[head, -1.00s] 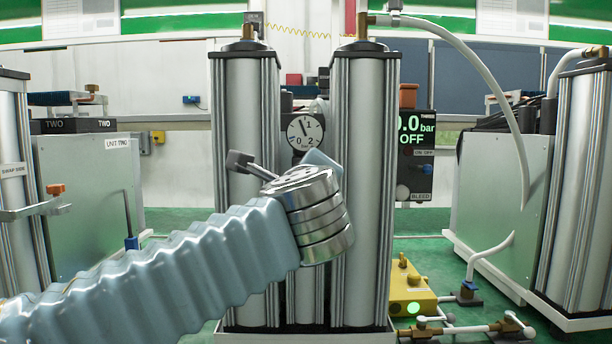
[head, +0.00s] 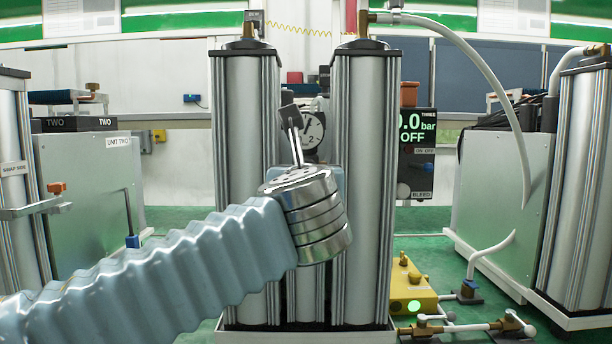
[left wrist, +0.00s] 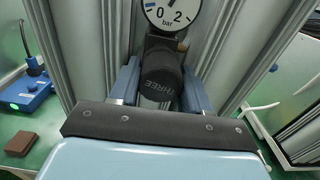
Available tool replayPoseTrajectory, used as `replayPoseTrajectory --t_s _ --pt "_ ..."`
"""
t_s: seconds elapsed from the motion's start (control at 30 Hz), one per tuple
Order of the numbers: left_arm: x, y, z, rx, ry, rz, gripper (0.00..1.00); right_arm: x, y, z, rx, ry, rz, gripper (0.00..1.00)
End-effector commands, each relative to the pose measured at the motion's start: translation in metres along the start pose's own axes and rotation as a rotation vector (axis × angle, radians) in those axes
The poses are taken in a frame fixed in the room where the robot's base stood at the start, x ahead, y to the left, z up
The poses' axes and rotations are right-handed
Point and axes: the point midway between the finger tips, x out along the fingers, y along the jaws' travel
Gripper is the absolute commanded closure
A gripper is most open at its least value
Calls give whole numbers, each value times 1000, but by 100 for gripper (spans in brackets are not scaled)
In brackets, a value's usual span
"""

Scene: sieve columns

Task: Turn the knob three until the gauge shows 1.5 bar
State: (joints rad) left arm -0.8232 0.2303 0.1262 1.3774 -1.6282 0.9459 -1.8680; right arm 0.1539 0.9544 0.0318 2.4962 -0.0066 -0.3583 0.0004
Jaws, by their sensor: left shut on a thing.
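The dark knob three (left wrist: 162,78), marked THREE, sits below the round white gauge (left wrist: 172,14) in the left wrist view. My left gripper (left wrist: 160,92) is shut on the knob, with a blue finger on each side. In the head view my wrist hides the knob and the fingertips. The gauge (head: 313,138) shows there between two metal columns, partly covered by a dark part on my wrist. The wrist view cuts off its top, leaving 0, 2 and "bar" visible; I cannot read the needle surely. My right gripper is not in view.
The tall metal columns (head: 363,200) stand close on both sides of the gauge. A panel (head: 416,135) marked THREE reads 0.0 bar OFF, right of the columns. A yellow box (head: 412,292) with a green light lies on the floor at right.

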Motion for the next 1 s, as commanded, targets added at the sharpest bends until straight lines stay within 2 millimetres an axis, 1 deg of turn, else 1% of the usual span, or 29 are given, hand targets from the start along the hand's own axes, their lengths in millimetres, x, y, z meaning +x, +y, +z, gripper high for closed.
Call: replayPoseTrajectory --t_s 0.03,0.3,0.5,0.73,1.0 --pt "0 -2 -6 47 11 -2 83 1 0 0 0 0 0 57" --pt "1 -1 -7 279 13 -2 83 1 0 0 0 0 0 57" --pt "1 -1 -7 408 14 -2 83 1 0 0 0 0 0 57" --pt "1 0 -7 496 14 -2 83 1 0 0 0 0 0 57" --pt "1 0 -8 530 15 -1 83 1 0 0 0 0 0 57"
